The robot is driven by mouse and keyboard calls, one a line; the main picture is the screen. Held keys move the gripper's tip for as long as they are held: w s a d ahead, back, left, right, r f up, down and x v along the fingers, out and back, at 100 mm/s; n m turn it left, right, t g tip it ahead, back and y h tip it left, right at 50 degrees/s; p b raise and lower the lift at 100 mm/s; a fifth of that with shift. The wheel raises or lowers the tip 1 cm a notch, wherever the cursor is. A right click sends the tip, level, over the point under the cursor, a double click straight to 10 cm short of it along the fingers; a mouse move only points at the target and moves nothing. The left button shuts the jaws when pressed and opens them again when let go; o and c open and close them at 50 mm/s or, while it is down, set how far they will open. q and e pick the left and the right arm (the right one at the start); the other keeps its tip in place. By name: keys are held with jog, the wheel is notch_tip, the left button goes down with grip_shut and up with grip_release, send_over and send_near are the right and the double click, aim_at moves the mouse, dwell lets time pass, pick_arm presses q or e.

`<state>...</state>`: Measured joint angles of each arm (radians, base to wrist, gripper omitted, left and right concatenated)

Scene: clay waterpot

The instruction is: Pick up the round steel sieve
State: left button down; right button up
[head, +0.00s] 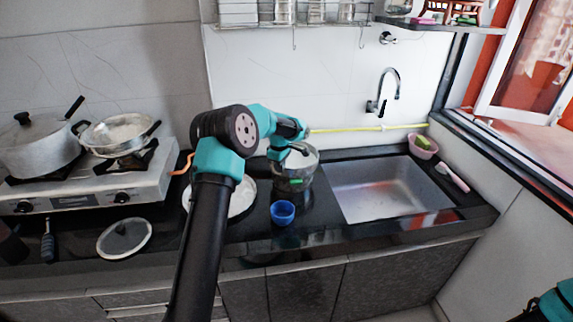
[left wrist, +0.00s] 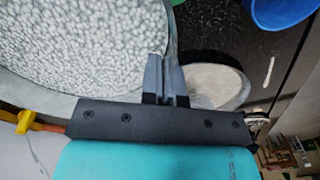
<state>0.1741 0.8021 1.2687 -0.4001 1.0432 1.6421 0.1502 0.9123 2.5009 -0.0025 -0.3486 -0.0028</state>
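The round steel sieve (head: 305,158) is at the middle of the counter, with its pale round top partly covered by my left arm. In the left wrist view its speckled mesh (left wrist: 85,45) and grey rim fill the upper left. My left gripper (head: 279,160) is at the sieve's left side in the head view. In the left wrist view its fingers (left wrist: 167,72) are close together with the sieve's rim between them. The sieve stands level; what supports it is hard to see. My right gripper is out of view; only a bit of teal arm shows at the lower right.
A blue cup (head: 283,212) stands in front of the sieve. A white plate (head: 240,202) lies to its left, partly behind my arm. The sink (head: 385,190) is at the right. A stove (head: 75,192) with a pot (head: 35,145) and a pan (head: 118,132) is at the left.

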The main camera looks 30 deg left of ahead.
pick_arm(q)
jog(key=shift+r, duration=0.15)
jog(key=shift+r, duration=1.35)
jog(key=shift+s+r, duration=0.1)
jog(key=shift+r, duration=0.25)
jog(key=s+d+r, duration=0.1)
jog(key=s+d, duration=0.7)
jog(key=s, duration=0.5)
jog(key=shift+s+d+r, duration=0.15)
jog(key=shift+s+d, duration=0.05)
jog(key=shift+s, duration=0.05)
